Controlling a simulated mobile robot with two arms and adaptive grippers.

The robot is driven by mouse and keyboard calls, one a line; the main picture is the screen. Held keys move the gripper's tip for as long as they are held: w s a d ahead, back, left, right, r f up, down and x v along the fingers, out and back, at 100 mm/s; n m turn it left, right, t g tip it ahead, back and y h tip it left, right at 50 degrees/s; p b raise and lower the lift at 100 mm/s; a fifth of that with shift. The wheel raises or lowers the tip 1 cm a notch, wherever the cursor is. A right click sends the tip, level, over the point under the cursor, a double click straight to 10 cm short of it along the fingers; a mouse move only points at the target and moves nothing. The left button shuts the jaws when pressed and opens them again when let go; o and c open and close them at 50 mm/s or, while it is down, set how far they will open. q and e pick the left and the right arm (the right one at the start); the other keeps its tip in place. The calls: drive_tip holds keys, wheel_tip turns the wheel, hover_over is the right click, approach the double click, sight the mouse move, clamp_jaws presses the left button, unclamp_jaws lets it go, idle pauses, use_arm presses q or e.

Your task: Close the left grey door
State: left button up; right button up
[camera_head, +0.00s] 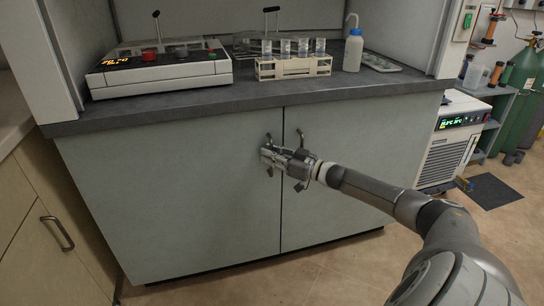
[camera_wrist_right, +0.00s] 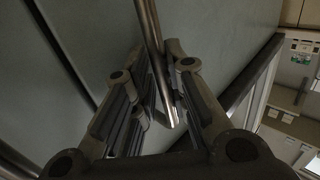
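The left grey door (camera_head: 165,190) is the left half of the cabinet front under the dark countertop. It looks flush or nearly flush with the right grey door (camera_head: 350,150), with a thin dark seam between them. The left door's handle (camera_head: 268,141) is a metal bar near that seam. My right gripper (camera_head: 268,157) is at this handle. In the right wrist view, the handle bar (camera_wrist_right: 149,25) runs between the two fingers of my right gripper (camera_wrist_right: 160,75), which are close in on it. The fingers hide part of the bar. My left gripper is not in view.
The right door's handle (camera_head: 299,139) is close beside my right gripper. The countertop (camera_head: 215,98) above holds an instrument (camera_head: 160,68), a tube rack (camera_head: 292,67) and a wash bottle (camera_head: 353,52). A wooden drawer unit (camera_head: 40,225) stands at the left. Bare floor lies in front.

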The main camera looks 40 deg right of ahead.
drive_tip(key=o, duration=0.4)
drive_tip(key=shift+w+d+r, duration=0.2)
drive_tip(key=shift+w+d, duration=0.1)
drive_tip(key=shift+d, duration=0.05)
drive_tip(key=shift+c, duration=0.2)
drive_tip(key=shift+w+a+f, duration=0.1)
drive_tip(key=shift+f, duration=0.05)
drive_tip(key=shift+s+a+f, duration=0.1)
drive_tip(key=shift+s, duration=0.1)
drive_tip(key=v, duration=1.1)
drive_tip(key=shift+s, duration=0.35)
